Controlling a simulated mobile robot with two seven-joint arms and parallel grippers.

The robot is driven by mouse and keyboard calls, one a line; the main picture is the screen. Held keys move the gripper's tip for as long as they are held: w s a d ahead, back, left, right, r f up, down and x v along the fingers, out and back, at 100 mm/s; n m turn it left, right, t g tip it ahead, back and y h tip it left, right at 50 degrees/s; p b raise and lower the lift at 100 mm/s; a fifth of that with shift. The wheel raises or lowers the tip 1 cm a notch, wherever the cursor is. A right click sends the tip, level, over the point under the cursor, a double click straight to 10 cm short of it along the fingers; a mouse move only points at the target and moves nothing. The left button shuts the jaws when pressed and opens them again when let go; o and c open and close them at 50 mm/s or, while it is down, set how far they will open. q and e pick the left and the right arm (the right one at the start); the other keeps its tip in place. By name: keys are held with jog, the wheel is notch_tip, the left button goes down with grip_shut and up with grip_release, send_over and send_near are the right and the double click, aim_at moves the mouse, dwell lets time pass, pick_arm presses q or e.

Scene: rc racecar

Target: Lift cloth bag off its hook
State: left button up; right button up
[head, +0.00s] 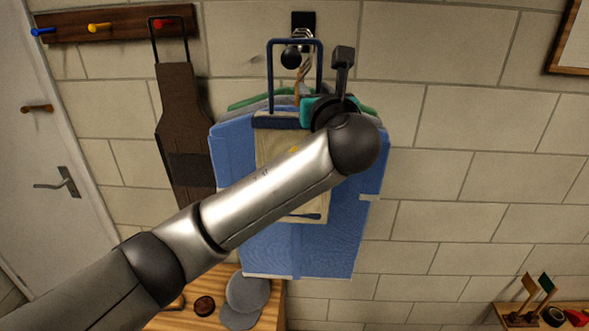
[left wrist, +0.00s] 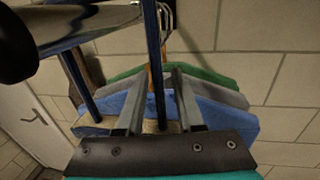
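The cloth bag (head: 265,150) is cream with a dark blue top band and a stiff blue handle loop (head: 270,75). It hangs upright from a metal wall hook (head: 291,58) with a black ball end. My left arm crosses in front and hides much of the bag. My left gripper (head: 308,107) is at the bag's top, below the hook, its fingers mostly hidden in the head view. In the left wrist view, its two grey fingers (left wrist: 159,78) stand apart, with a blue handle strap (left wrist: 154,55) appearing between them. Contact cannot be told. My right gripper is not in view.
A blue garment (head: 345,235) and green and grey ones on hangers hang behind the bag. A brown apron (head: 180,110) hangs left from a peg rack (head: 75,25). A wooden surface with grey discs (head: 247,292) is below.

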pick_arm(q)
grip_shut()
dwell(1.1)
